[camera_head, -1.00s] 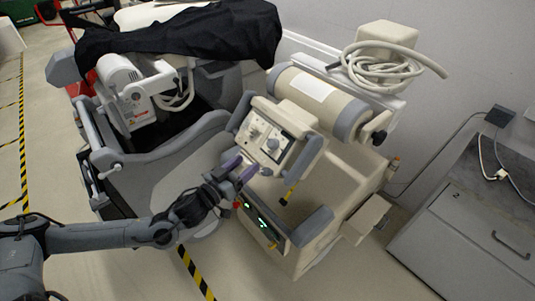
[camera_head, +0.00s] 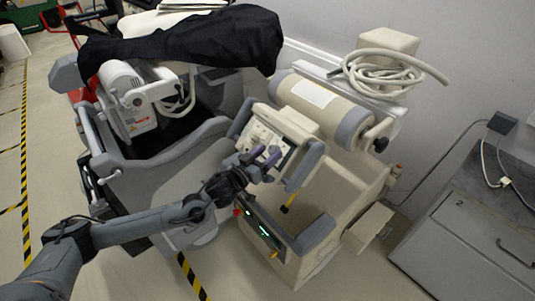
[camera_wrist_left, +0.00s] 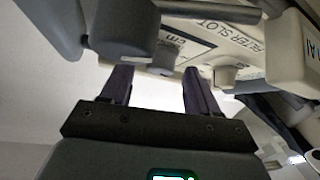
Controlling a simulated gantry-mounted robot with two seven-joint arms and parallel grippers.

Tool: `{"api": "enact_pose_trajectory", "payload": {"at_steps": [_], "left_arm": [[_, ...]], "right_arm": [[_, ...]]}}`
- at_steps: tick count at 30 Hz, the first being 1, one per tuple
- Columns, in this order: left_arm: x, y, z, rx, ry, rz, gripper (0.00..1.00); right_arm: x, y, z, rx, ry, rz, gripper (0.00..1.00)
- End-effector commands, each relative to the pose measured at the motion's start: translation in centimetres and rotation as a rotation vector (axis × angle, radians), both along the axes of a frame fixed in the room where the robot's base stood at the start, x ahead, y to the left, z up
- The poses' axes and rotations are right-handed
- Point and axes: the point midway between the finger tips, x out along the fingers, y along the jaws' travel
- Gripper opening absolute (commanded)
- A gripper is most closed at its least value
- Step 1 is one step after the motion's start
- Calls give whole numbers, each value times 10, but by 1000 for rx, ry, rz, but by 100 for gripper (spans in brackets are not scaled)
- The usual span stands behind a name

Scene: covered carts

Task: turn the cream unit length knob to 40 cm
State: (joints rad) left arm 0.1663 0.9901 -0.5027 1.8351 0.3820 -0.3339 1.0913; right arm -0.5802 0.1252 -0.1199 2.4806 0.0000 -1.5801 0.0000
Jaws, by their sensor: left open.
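The cream unit's control head (camera_head: 290,121) faces up near the middle of the head view, with knobs and a dark-edged label panel. My left gripper (camera_head: 264,157) is at the panel's lower edge, its purple fingers apart. In the left wrist view the open fingers (camera_wrist_left: 160,82) point at the panel (camera_wrist_left: 200,38), printed "cm" and "FILTER SLOT". A knob (camera_wrist_left: 165,57) shows beyond the gap between the fingertips, and another knob (camera_wrist_left: 225,76) is just right of the right finger. Which is the length knob, its setting, and any contact I cannot tell. My right gripper is out of view.
A grey handle bar (camera_head: 308,166) borders the head on the right. The cream cart body (camera_head: 335,185) lies below and right of it. A grey cart with a black cover (camera_head: 190,40) stands at the left. A grey cabinet (camera_head: 470,235) is at the right.

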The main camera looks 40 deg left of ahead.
Motion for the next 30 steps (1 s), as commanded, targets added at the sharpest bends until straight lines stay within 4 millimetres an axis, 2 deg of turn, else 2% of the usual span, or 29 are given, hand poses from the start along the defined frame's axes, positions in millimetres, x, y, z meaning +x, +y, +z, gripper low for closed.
{"api": "enact_pose_trajectory", "payload": {"at_steps": [13, 24, 30], "left_arm": [[5, 0, 0, 0, 0, 0, 59], [5, 0, 0, 0, 0, 0, 4], [5, 1, 0, 10, -2, -8, 4]], "right_arm": [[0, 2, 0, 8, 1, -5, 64], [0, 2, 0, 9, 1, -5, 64], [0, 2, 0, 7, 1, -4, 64]]}}
